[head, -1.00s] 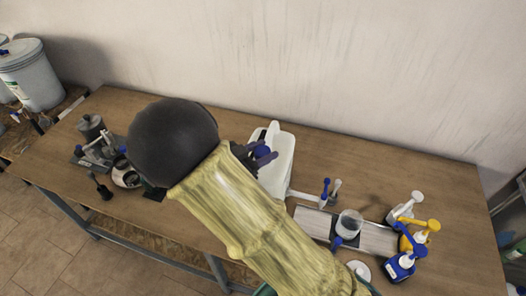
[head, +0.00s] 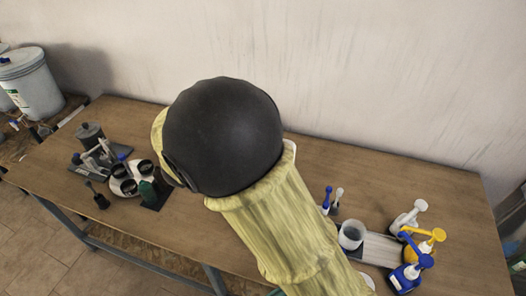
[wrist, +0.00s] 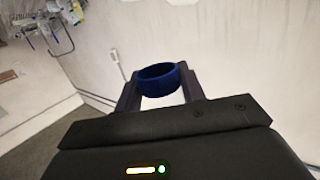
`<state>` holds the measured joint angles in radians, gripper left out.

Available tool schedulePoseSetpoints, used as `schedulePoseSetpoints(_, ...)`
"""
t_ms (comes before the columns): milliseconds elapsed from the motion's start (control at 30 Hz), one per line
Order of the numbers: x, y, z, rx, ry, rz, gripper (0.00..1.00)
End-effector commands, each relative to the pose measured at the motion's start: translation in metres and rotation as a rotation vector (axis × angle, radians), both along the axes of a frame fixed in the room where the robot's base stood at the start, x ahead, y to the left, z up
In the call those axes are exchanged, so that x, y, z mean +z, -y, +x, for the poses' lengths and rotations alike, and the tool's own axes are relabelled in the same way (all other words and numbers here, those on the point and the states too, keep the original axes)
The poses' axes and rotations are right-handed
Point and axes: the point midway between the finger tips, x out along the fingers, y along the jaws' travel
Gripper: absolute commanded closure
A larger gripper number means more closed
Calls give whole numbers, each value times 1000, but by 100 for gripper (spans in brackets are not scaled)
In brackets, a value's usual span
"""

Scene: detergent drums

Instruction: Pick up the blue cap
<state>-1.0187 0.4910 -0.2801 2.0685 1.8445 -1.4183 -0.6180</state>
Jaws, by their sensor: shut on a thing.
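The blue cap (wrist: 160,79) is a dark blue ring-shaped piece with an open top. It shows in the wrist view between the two dark fingers of my gripper (wrist: 158,88), which is shut on it. The wrist view shows wall and floor behind the cap and no table surface touching it. In the head view my arm and its round black joint hide the gripper and the cap. The white jug is almost wholly hidden behind the arm, with only a small edge (head: 290,149) showing.
On the wooden table (head: 340,158), a white round tray (head: 115,187) with black cups and grey equipment stand left. A grey drum (head: 30,82) stands far left. The back of the table is clear.

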Motion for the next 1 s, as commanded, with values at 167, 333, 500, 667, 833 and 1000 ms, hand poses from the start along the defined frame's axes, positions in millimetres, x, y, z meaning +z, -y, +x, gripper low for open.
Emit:
schedulePoseSetpoints(167,18,0,0,0,1,2,81)
schedulePoseSetpoints(333,21,0,0,0,1,-1,81)
schedulePoseSetpoints(500,21,0,0,0,0,0,81)
schedulePoseSetpoints(667,21,0,0,0,0,0,81)
schedulePoseSetpoints(833,17,0,0,0,0,0,81)
schedulePoseSetpoints(1000,-5,0,0,0,0,0,81)
